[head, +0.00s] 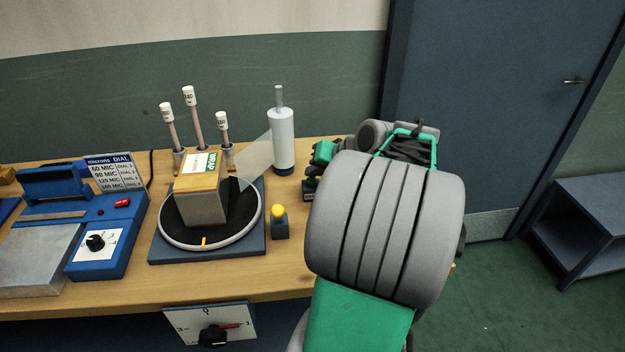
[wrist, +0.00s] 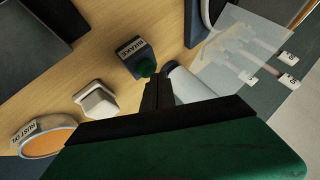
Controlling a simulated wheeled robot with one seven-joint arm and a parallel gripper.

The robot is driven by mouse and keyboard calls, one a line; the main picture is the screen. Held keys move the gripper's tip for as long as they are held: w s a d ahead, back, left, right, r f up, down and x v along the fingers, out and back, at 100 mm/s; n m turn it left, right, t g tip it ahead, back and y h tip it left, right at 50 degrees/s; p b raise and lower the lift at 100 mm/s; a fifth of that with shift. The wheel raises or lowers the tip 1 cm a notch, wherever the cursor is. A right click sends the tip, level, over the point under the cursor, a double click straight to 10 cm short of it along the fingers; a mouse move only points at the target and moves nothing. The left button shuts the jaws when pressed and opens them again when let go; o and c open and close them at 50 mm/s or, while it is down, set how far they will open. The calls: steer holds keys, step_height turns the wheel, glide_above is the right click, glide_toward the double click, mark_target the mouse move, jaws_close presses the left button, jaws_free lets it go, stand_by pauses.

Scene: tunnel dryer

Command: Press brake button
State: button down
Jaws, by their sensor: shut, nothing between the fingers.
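A small dark blue block labelled BRAKE (wrist: 132,50) stands on the table in the wrist view. In the head view a small dark block with a yellow knob (head: 278,212) stands right of the turntable. My arm hides most of my gripper in the head view.
A white cylinder (head: 282,140) stands behind. A block (head: 201,207) sits on the turntable (head: 170,240). A blue device (head: 108,235) is at left. In the wrist view a white pyramid-like piece (wrist: 97,100) and a RUST OIL container (wrist: 40,135) stand nearby.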

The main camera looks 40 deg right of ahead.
mark_target(314, 181)
steer(key=shift+f+b, duration=0.35)
steer(key=shift+f, duration=0.3)
stand_by(0.6)
steer(key=shift+r+p, duration=0.9)
steer(key=shift+r, duration=0.1)
step_height(314, 181, up, 5)
steer(key=p, duration=0.4)
steer(key=shift+r, duration=0.1)
stand_by(0.3)
